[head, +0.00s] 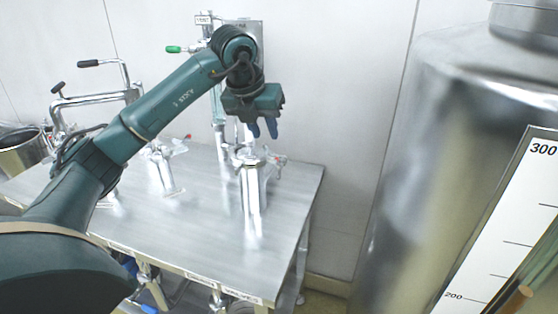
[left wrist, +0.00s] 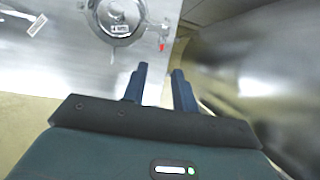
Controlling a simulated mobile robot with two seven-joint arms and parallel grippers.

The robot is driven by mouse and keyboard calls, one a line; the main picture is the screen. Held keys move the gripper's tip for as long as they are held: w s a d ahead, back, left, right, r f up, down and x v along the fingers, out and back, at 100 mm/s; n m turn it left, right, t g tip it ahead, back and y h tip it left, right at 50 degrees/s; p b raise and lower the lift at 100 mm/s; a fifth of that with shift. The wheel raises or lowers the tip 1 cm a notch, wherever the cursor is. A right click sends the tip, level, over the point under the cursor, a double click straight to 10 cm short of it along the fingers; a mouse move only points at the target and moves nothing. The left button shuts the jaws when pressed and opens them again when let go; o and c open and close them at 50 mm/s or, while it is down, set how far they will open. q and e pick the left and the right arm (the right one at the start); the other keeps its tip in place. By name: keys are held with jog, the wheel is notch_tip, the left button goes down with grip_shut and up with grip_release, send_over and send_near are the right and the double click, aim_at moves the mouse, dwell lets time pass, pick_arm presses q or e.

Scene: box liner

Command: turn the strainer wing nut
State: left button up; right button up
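A shiny metal strainer housing (head: 253,190) stands upright on the steel table. Its round lid (left wrist: 118,14) shows at the top of the left wrist view. A small red-tipped part (head: 282,158) sticks out at its right side and also shows in the left wrist view (left wrist: 162,46). I cannot make out the wing nut clearly. My left gripper (head: 263,133) hangs above the housing's lid, fingers down. In the left wrist view its two blue fingers (left wrist: 159,70) are apart with nothing between them. My right gripper is not in view.
The steel table (head: 205,235) has bare room in front of the housing. Piping with black grips (head: 90,98) is farther left. A large steel tank (head: 420,150) with a scale stands at right.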

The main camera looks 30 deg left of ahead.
aim_at(277, 163)
pick_arm(q)
jog(key=p+x, duration=0.2)
jog(key=x, duration=1)
jog(key=shift+w+d+f, duration=0.1)
jog(key=shift+w+f, duration=0.05)
jog(key=shift+f, duration=0.2)
grip_shut()
